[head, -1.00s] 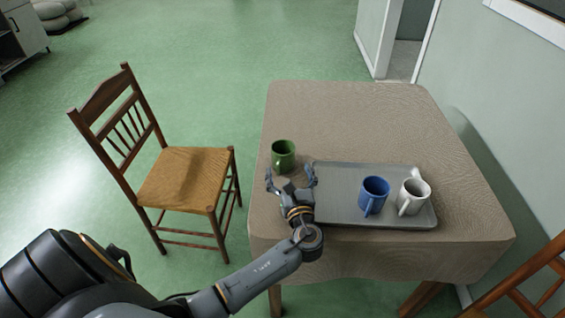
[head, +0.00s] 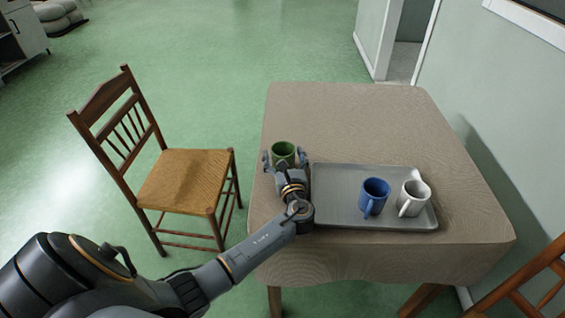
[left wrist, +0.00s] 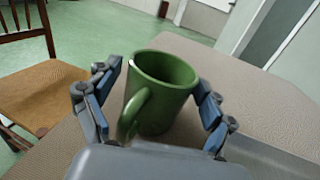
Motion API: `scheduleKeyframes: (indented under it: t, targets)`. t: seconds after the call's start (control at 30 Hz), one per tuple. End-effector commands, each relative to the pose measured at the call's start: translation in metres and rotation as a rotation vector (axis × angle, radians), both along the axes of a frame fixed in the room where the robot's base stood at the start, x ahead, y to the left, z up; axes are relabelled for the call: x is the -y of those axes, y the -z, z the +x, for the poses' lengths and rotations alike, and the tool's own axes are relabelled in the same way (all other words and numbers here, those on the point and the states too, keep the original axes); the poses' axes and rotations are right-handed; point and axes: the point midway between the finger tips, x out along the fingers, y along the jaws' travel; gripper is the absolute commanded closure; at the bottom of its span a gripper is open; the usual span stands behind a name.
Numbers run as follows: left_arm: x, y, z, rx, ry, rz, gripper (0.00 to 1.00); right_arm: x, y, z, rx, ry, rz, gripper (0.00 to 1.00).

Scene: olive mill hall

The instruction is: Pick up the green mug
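The green mug (head: 283,151) stands upright on the cloth-covered table, left of the grey tray. In the left wrist view the mug (left wrist: 164,88) is between my fingers, its handle turned toward the palm. My left gripper (head: 284,158) is open, one finger on each side of the mug. A small gap seems to show on the left side; contact on the right side is hard to tell. In the head view the gripper hides the mug's lower part. My right gripper is not in view.
The grey tray (head: 335,190) holds a blue mug (head: 374,194) and a white mug (head: 412,197), right of my left gripper. A wooden chair (head: 185,178) stands left of the table (head: 350,120). The back of the table is clear.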

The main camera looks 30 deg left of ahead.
Motion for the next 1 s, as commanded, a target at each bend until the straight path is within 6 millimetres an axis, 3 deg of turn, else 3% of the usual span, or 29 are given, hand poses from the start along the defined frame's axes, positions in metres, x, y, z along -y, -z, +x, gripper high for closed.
scheduleKeyframes:
  t: [0.03,0.23,0.5,0.67,0.8,1.0]
  targets:
    - [0.0,0.0,0.0,0.0,0.0,0.0,0.36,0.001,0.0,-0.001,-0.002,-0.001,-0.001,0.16]
    - [0.0,0.0,0.0,-0.001,0.0,-0.001,0.77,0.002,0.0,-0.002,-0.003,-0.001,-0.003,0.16]
    - [0.0,-0.002,0.0,0.001,0.0,0.0,0.77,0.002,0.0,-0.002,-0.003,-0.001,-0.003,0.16]
    - [0.0,-0.013,0.0,0.004,0.0,-0.001,0.77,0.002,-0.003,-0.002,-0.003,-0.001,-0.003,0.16]
    - [0.001,-0.037,-0.001,0.005,0.002,-0.001,0.77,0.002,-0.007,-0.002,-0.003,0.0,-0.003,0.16]
    - [0.018,-0.084,-0.038,0.006,0.003,-0.004,0.77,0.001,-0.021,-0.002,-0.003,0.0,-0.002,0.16]
